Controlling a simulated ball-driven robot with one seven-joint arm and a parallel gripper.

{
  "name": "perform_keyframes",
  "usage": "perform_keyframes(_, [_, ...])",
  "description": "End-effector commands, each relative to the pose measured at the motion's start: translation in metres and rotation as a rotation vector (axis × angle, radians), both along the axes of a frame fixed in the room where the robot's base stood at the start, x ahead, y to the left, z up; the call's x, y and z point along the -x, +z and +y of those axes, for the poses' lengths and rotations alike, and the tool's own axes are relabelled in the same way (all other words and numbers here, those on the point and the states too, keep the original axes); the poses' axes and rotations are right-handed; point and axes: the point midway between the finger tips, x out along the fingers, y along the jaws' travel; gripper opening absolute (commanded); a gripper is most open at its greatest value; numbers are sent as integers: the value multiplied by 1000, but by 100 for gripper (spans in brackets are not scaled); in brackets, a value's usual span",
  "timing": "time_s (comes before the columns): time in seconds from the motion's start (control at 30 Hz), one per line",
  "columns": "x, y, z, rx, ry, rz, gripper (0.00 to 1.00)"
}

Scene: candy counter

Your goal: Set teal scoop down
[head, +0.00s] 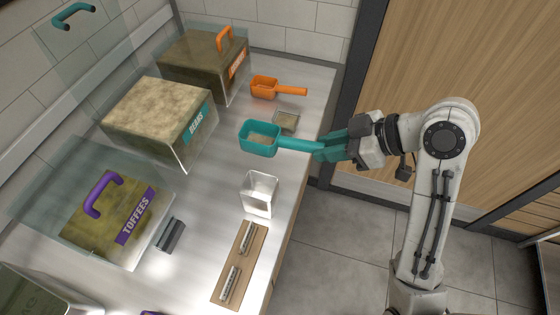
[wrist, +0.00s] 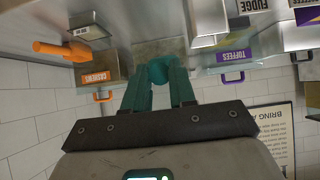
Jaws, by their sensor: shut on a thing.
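The teal scoop (head: 260,138) is in the head view, its cup reaching left over the counter and its handle pointing right. My gripper (head: 322,146) has teal fingers and is shut on the handle end. The scoop appears to be held above the counter, but its height is hard to judge. Its cup shows a tan patch inside; I cannot tell whether that is candy. In the wrist view my gripper (wrist: 160,85) has its fingers around the round teal handle end (wrist: 158,70); the cup is not clear there.
An open bin labelled BEANS (head: 148,116) stands left of the scoop. A clear container (head: 260,190) and a wooden board (head: 226,282) are nearer. Bare counter (head: 215,200) shows left of the container.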

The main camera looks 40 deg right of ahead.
Motion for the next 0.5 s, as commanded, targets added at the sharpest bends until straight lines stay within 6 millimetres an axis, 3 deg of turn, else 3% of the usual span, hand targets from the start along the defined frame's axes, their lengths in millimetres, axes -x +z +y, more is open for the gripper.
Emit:
perform_keyframes(0.03, [-6,-9,2,2,2,-3,0])
perform_keyframes(0.3, [-52,-23,23,-2,5,4,0])
perform_keyframes(0.5, [-77,-59,32,-2,2,4,0])
